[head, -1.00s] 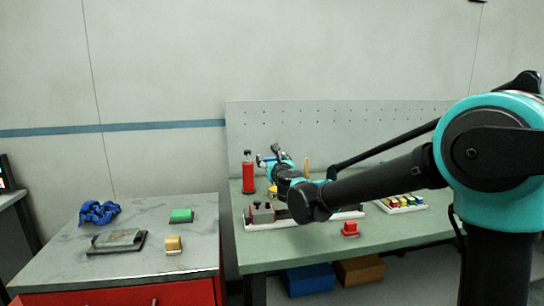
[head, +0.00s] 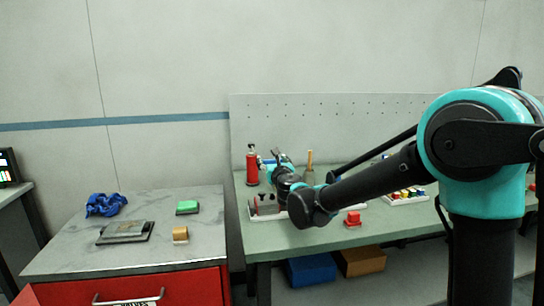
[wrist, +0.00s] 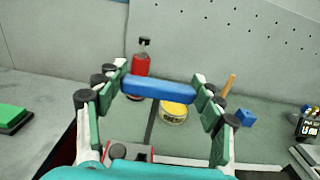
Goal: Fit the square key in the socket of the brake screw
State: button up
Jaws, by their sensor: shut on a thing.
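My gripper (wrist: 160,92) is shut on a blue bar-shaped handle (wrist: 158,88), held crosswise between its fingertips in the wrist view. This looks like the square key's handle. A thin dark strip below it may be its shaft; I cannot tell. In the head view my gripper (head: 277,158) is small, above the left part of the green bench (head: 400,222). I cannot make out the brake screw's socket; the key's tip is not clearly visible.
A red bottle (head: 252,168) and a yellow round tin (wrist: 173,112) stand on the bench behind. A tray of coloured pieces (head: 406,196) is at right. The perforated panel (head: 330,125) closes the back.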

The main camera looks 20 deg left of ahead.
jog(key=shift+f, duration=1.4)
jog(key=shift+f, duration=1.25)
dwell(0.4)
jog(key=o, duration=1.3)
jog(key=shift+c, duration=0.2)
jog(key=shift+s+d, duration=0.1)
jog(key=v, duration=1.1)
jog(key=shift+s+d, duration=0.25)
jog(key=shift+s, duration=0.1)
